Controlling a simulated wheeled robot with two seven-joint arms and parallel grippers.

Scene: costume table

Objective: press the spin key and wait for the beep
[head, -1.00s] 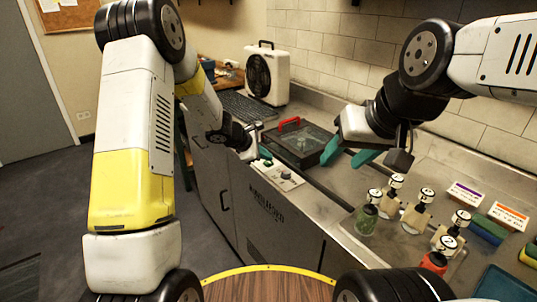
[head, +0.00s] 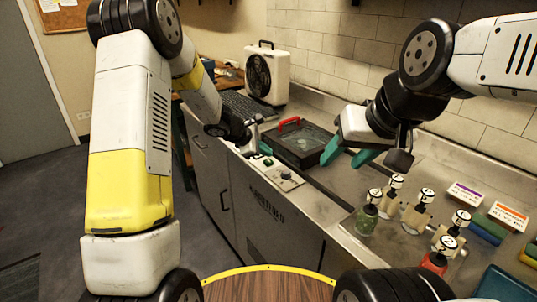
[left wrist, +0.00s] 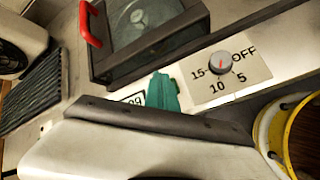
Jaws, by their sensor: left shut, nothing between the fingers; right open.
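The control panel (head: 278,174) lies on the front edge of the steel counter, with a small green key (head: 268,162) at its far end and a grey dial (head: 286,176) at its near end. In the left wrist view the dial (left wrist: 220,62) is marked OFF, 5, 10 and 15. My left gripper (head: 265,149) is shut and empty, its teal tips by the key's end of the panel; I cannot tell whether they touch it. In the left wrist view the tips (left wrist: 163,92) partly cover a white label (left wrist: 134,99). My right gripper (head: 350,156) is open and empty above the counter.
A dark box with a clear lid (head: 308,147) and red handle stands just behind the panel. A white fan unit (head: 267,75) stands farther back. Several capped bottles (head: 367,217) on a tray (head: 350,232) and coloured blocks (head: 487,229) occupy the right side.

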